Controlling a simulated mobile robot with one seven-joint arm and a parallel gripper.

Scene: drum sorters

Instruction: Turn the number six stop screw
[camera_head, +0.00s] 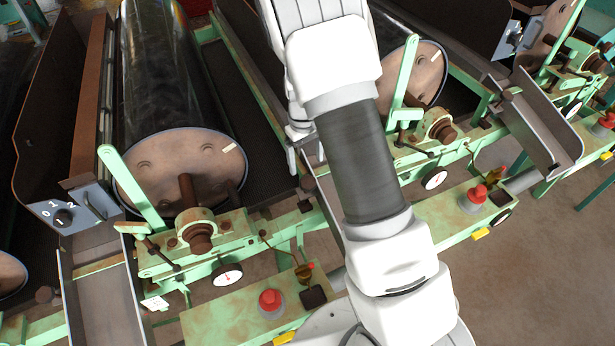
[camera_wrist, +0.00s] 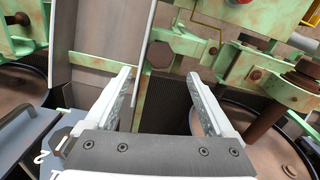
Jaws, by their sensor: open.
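No number six label is legible, so I cannot tell for sure which screw is number six. In the wrist view a dark round screw-like end (camera_wrist: 160,55) sits at the left end of a green bracket, just beyond and between my fingertips. A thin dark rod (camera_wrist: 213,48) sticks out from the same bracket. My gripper (camera_wrist: 159,76) is open, with nothing between its two pale fingers, apart from the screw-like end. A similar dark rod (camera_head: 412,147) shows there on the right machine.
The left drum (camera_head: 180,172) and right drum (camera_head: 412,80) sit on green frames. A metal chute (camera_wrist: 88,45) stands left of my fingers. Red buttons (camera_head: 270,301) (camera_head: 477,196) and a dial gauge (camera_head: 434,179) line the front. Open floor (camera_head: 540,240) lies at the right.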

